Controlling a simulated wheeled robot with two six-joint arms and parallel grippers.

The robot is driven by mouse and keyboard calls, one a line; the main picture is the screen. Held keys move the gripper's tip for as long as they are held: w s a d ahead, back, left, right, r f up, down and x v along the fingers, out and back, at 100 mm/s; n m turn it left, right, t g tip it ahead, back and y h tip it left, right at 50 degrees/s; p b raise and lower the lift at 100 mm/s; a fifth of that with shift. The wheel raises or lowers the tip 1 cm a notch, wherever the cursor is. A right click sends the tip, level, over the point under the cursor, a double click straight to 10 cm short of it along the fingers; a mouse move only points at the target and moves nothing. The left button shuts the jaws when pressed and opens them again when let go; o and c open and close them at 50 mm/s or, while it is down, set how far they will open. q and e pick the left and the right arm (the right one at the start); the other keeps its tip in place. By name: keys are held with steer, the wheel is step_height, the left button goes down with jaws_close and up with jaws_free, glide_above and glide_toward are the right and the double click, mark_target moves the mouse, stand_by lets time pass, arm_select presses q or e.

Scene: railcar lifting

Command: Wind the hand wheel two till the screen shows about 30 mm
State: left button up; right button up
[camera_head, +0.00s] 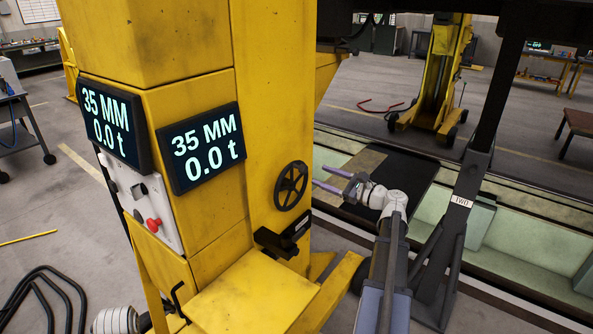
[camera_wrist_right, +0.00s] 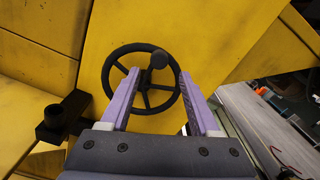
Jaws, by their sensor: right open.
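The black hand wheel (camera_head: 291,186) sits on the yellow lifting jack's side, with spokes and a knob. In the right wrist view the wheel (camera_wrist_right: 109,88) lies ahead, and its round knob (camera_wrist_right: 158,59) is at the top, between my fingers as seen. My right gripper (camera_head: 321,176) is open, just right of the wheel; its purple fingers (camera_wrist_right: 150,100) point at it. I cannot tell whether they touch it. Two screens, the front one (camera_head: 201,147) and the left one (camera_head: 108,117), both read 35 MM and 0.0 t. A "TWO" label (camera_head: 461,202) is on a dark post. My left gripper is not in view.
A black bracket (camera_head: 282,237) sticks out below the wheel, also left of my fingers in the wrist view (camera_wrist_right: 62,114). A panel with a red button (camera_head: 153,224) is on the jack's left face. A dark post (camera_head: 462,200) stands right of my right arm.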

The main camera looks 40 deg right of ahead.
mark_target(306, 170)
steer(key=shift+x, duration=3.9)
jaws_close()
